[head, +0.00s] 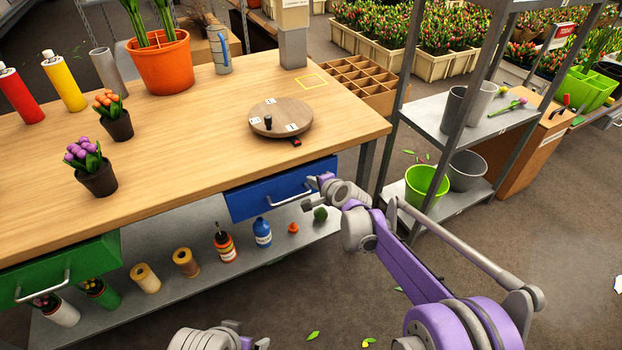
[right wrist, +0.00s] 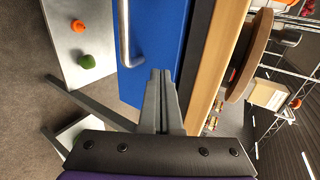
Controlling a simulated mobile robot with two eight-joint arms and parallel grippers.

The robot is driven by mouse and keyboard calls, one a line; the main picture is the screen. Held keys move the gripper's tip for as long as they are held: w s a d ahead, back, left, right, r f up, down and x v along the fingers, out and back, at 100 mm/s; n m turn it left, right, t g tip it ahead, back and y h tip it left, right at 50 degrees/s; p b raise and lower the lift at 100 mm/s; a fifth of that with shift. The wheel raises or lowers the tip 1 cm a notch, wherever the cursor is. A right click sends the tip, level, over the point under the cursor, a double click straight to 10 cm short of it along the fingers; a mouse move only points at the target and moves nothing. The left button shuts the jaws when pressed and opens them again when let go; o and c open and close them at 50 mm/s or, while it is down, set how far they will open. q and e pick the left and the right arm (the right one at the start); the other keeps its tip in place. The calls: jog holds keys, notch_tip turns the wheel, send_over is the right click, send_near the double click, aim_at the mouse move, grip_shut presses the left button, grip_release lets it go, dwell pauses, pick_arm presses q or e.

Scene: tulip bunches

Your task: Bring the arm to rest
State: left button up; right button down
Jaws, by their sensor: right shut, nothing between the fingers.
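My right arm (head: 385,250) reaches in from the lower right of the head view. Its gripper (head: 312,184) is near the right end of the blue drawer (head: 255,200), in front of the table. In the right wrist view the two fingers (right wrist: 160,75) are together with nothing between them. They overlap the blue drawer front (right wrist: 160,45) in that view, to the right of its metal handle (right wrist: 125,35); I cannot tell whether they touch it. A grey part of my left arm (head: 208,338) shows at the bottom edge; its gripper is not seen.
The wooden table (head: 210,135) holds a round turntable (head: 280,118) and flower pots. Below, a shelf (head: 195,290) carries bottles and spools. A grey rack (head: 440,135) with buckets stands right of the table. The floor (head: 560,240) to the right is mostly clear.

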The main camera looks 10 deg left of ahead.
pick_arm(q)
notch_tip(320, 180, up, 2)
jog(key=shift+s+r+p, duration=0.1)
jog(key=shift+r+p, duration=0.1)
jog(key=shift+p, duration=0.7)
pick_arm(e)
jog(key=v, duration=1)
jog(key=shift+d, duration=0.2)
jog(key=s+d+f+n+g+h, duration=0.15)
jog(key=s+d+n, duration=0.25)
jog(key=s+d, duration=0.55)
jog(key=s+d+f+n+g+h, duration=0.1)
jog(key=s+d+n+g+h, duration=0.3)
jog(key=s, duration=1.1)
jog(key=s+d+f+n+h, duration=0.1)
jog(key=s+d+f+n, duration=0.15)
jog(key=s+d, duration=0.8)
pick_arm(q)
notch_tip(320, 180, up, 21)
jog(key=w+t+p, duration=0.1)
jog(key=p, duration=1.7)
jog(key=shift+w+f, duration=0.2)
jog(key=shift+w, duration=0.2)
pick_arm(e)
notch_tip(320, 180, up, 21)
jog(key=s+a+t, duration=0.1)
jog(key=shift+a, duration=0.35)
